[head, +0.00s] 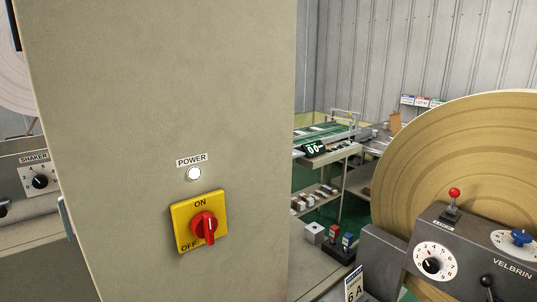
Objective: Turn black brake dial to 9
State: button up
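A black dial (431,265) sits on a round white plate with numbers around it, on the dark grey machine (474,232) at the lower right. The numbers and the dial's setting are too small to read surely, and I see no readable brake label. Another black dial (40,181), on a white plate below a SHAKER label, is at the left edge. My gripper is not in view.
A large beige cabinet (245,110) with a red and yellow power switch (206,227) fills the centre left. Near the black dial are a red-topped lever (454,193), a blue knob (520,237) and a black ball-topped lever (487,282). A large roll (440,140) stands behind.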

aim_at(431, 266)
jog(key=l+u, duration=0.15)
jog(key=u, duration=0.25)
jog(key=l+u, duration=0.1)
jog(key=u, duration=0.25)
jog(key=k+l+u, duration=0.1)
jog(key=u, duration=0.3)
jog(key=k+l+u, duration=0.1)
jog(key=u, duration=0.3)
